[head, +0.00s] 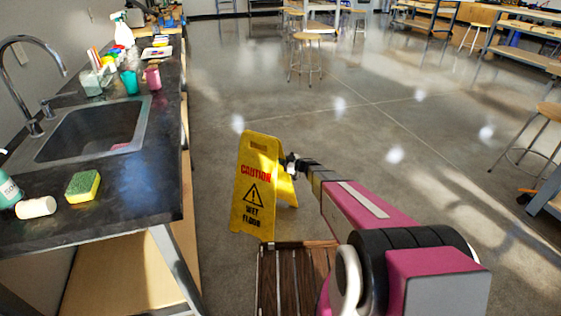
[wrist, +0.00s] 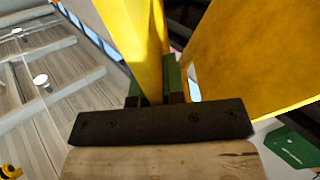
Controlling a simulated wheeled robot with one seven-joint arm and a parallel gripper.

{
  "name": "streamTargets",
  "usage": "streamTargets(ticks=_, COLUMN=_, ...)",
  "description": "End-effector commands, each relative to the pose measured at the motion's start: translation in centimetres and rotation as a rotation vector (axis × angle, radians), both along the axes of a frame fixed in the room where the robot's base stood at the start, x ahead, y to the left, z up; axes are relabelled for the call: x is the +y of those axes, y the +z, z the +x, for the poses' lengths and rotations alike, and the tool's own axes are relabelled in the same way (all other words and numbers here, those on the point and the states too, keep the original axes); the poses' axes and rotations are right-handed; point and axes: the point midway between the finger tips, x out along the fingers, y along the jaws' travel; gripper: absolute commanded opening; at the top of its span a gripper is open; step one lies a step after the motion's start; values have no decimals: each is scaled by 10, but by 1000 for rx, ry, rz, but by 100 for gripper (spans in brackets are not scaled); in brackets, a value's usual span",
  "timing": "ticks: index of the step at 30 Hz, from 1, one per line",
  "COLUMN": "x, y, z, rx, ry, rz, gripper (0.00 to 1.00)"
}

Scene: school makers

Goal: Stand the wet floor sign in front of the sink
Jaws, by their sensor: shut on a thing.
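The yellow wet floor sign (head: 257,187) stands spread open as an A-frame, right of the sink counter in the head view. Its front panel reads "Caution wet floor". My gripper (head: 291,164) is at the sign's right side and shut on it. In the wrist view the gripper (wrist: 158,95) closes around a narrow yellow part of the sign (wrist: 240,55), with a wide panel to the right. Whether the sign's feet touch the floor is unclear. The sink (head: 92,130) is set in the dark counter at the left.
The dark counter (head: 140,195) holds a sponge (head: 83,186), cups and bottles. A slatted wooden thing (head: 268,285) lies low in front of the sign, partly hidden by my arm. Stools (head: 305,50) and workbenches stand farther back and right. The middle floor (head: 350,105) is clear.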

Motion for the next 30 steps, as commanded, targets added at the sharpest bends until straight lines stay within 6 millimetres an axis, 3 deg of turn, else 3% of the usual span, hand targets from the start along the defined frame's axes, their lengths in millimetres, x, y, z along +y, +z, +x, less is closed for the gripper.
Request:
streamTargets(ticks=12, x=0, y=-3, z=0, rx=-1, ry=0, rz=5, gripper=0)
streamTargets(ticks=15, x=0, y=-5, z=0, rx=0, ry=0, rz=1, gripper=36)
streamTargets(ticks=26, x=0, y=-1, z=-1, rx=-1, ry=-1, rz=1, gripper=36)
streamTargets(ticks=30, x=-14, y=-1, z=-9, rx=0, ry=-2, rz=0, gripper=36)
